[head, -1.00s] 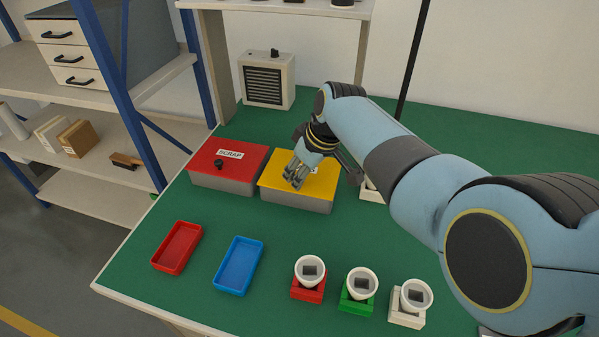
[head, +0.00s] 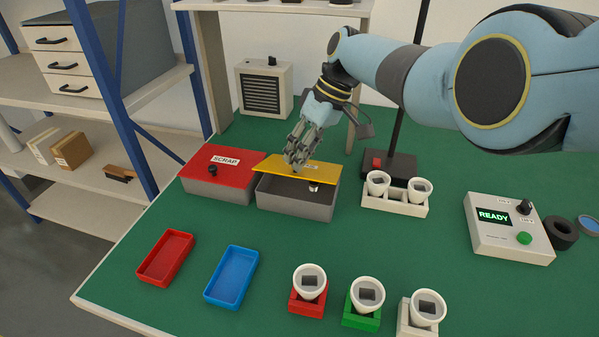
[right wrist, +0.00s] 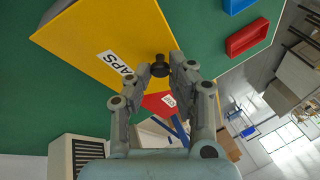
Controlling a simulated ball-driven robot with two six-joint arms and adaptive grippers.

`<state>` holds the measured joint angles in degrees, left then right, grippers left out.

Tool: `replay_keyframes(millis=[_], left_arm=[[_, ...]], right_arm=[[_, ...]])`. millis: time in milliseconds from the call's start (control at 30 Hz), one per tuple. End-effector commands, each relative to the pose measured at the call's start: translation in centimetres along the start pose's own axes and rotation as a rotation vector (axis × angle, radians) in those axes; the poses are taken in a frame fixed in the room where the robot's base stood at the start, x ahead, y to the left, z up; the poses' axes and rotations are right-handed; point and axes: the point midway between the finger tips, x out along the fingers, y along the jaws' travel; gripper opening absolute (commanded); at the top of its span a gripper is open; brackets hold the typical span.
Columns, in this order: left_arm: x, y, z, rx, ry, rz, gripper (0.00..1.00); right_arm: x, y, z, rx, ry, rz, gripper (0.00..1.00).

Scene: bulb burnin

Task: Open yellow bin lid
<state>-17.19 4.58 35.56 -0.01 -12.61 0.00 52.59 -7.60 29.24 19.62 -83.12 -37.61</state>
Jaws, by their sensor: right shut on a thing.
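The yellow lid (head: 270,165) is raised and tilted over its grey bin (head: 293,204), with a dark gap along the front. A small pale thing (head: 314,188) shows at the gap, too small to name. My right gripper (head: 293,166) is at the lid's top, shut on its black knob. In the right wrist view, the knob (right wrist: 159,62) sits between the fingertips (right wrist: 161,72), and the yellow lid (right wrist: 95,50) carries a label reading CAPS. The knob is hidden by the fingers in the head view. My left gripper is not in view.
The red SCRAP bin (head: 220,175) stands close at the left. Red (head: 165,258) and blue (head: 231,277) trays lie in front, with cups in holders to their right. A white double holder (head: 395,205) and a READY box (head: 508,229) stand right. Green bench between is clear.

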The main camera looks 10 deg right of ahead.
Motion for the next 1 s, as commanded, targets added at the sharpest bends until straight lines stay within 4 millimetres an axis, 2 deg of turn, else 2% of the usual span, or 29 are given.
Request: replay_keyframes(millis=[100,400,967,1000], left_arm=[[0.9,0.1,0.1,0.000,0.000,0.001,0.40],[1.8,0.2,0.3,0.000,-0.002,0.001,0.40],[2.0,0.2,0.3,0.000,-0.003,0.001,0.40],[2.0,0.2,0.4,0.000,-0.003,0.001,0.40]], right_arm=[[-0.5,0.6,-0.5,-0.002,0.007,0.009,0.00],[-1.8,1.3,-1.3,-0.002,0.011,0.014,0.00],[-2.1,1.6,-1.4,0.000,0.010,0.018,0.00],[-2.1,1.6,-1.4,0.000,0.010,0.018,0.24]])
